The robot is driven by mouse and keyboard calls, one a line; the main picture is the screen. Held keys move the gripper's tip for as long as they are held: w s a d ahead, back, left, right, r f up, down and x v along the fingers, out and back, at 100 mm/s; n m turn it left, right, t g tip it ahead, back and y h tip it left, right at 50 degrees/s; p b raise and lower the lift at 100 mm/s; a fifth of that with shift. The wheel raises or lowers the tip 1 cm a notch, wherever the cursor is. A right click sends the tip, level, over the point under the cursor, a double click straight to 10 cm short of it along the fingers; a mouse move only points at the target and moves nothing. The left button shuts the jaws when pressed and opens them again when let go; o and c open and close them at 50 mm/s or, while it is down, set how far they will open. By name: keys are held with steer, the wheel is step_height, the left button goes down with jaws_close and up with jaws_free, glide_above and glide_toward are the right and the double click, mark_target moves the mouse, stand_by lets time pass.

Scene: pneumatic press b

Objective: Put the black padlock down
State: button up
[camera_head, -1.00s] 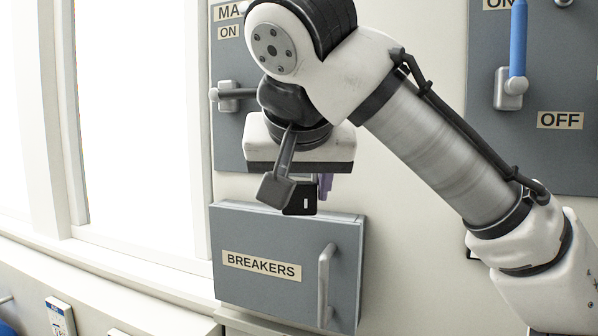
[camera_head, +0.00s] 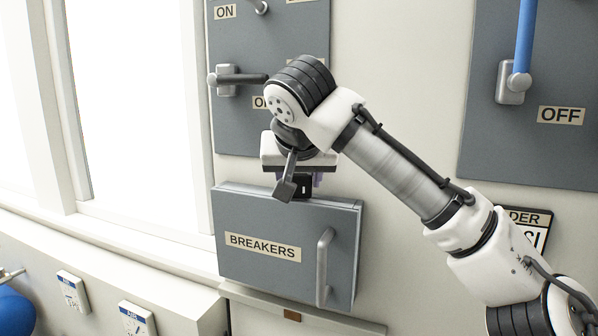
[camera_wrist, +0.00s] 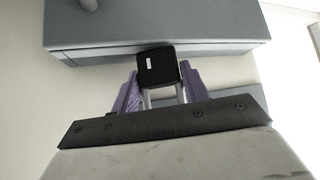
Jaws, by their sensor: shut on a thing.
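The black padlock (camera_head: 303,187) hangs body-down below my gripper (camera_head: 304,178), just above or in front of the top edge of the grey BREAKERS box (camera_head: 255,272) in the head view. In the wrist view the padlock's black body (camera_wrist: 157,68) with a small white mark sits beyond the purple fingers of my gripper (camera_wrist: 160,88). Its silver shackle lies between the fingers, which are shut on it. The padlock overlaps the box edge (camera_wrist: 220,47) in the wrist view. I cannot tell whether they touch.
A grey panel (camera_head: 235,125) with a dark lever (camera_head: 243,79) is on the wall above the box. A panel with a blue lever (camera_head: 525,40) is at the right. A window (camera_head: 130,100) and a pale ledge (camera_head: 100,262) are at the left.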

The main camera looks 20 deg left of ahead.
steer(key=shift+f, duration=0.1)
steer(key=shift+f, duration=0.15)
steer(key=o, duration=1.4)
